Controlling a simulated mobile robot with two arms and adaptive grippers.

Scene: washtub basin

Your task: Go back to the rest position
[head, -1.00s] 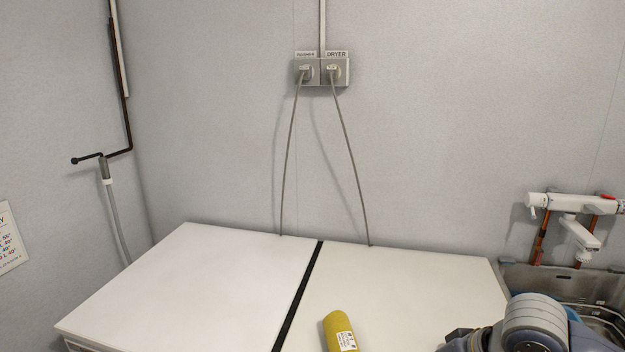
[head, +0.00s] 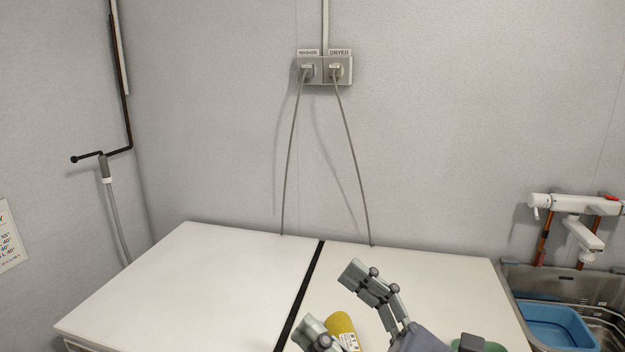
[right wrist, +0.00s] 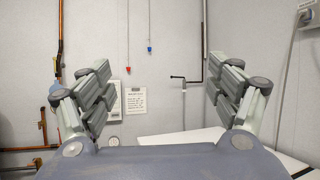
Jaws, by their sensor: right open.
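My right gripper (head: 332,304) reaches in from the bottom right of the head view, over the right white machine top. Its two fingers are spread apart with nothing held between them. A yellow cylinder with a white label (head: 341,326) lies on the right white top (head: 440,285), partly hidden beside the lower finger. I cannot tell from this angle whether the finger touches it. My left gripper is not in view.
A metal sink (head: 590,282) with a blue tub (head: 555,328) stands at the right under a white tap (head: 575,208). A green item (head: 480,345) shows at the bottom edge. The left white top (head: 190,285) is clear. Two cables hang from the wall sockets (head: 323,70).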

